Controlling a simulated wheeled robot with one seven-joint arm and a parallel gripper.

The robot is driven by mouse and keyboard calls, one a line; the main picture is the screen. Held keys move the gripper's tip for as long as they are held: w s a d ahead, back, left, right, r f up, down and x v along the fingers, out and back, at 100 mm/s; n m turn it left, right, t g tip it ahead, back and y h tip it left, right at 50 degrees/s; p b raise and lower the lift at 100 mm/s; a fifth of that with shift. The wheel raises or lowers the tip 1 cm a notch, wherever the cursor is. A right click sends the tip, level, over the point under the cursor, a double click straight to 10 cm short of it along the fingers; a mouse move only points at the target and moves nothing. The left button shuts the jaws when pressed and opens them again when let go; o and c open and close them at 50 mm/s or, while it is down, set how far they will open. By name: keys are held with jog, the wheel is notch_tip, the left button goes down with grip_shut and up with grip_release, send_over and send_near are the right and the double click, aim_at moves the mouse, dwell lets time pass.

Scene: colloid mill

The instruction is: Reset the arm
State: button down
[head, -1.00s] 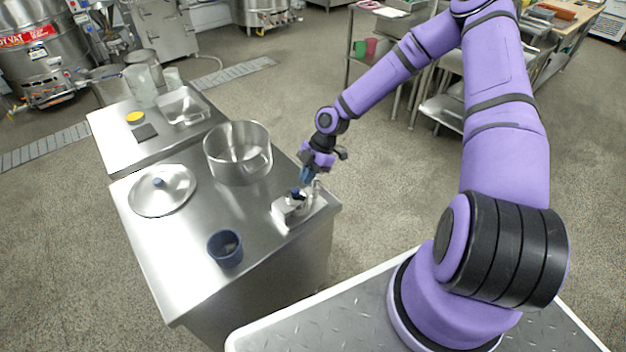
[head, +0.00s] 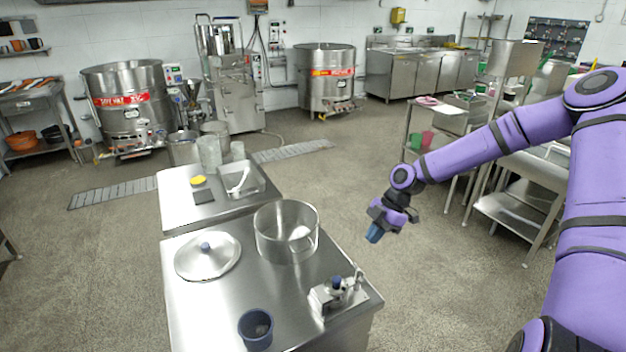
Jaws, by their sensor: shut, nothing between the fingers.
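My gripper (head: 374,236) is at the end of my purple arm, right of the steel table (head: 205,317). It is shut and empty, raised above and beyond the table's right edge, apart from everything. A small metal device with a dark blue knob (head: 337,295) stands on the table's right corner, below and left of my gripper.
A steel lid with a blue knob (head: 207,257) lies left of the pot. A dark blue cup (head: 255,330) stands at the table's front. Shelves (head: 505,205) stand at right; open floor lies between.

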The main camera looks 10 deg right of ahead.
jog(key=s+r+m+t+h, duration=0.1)
jog(key=s+r+m+h, duration=0.4)
jog(key=r, duration=0.8)
jog(key=s+r+m+t+h, duration=0.1)
jog(key=s+r+m+h, duration=0.2)
jog(key=s+r+m, duration=0.65)
jog(key=s+a+r+m+t+y, duration=0.1)
jog(key=s+r+m+t, duration=0.4)
jog(key=s+r, duration=1)
jog(key=shift+r+m+y, duration=0.15)
jog(key=shift+m+y, duration=0.35)
jog(key=shift+m, duration=0.25)
jog(key=c, duration=1.8)
grip_release()
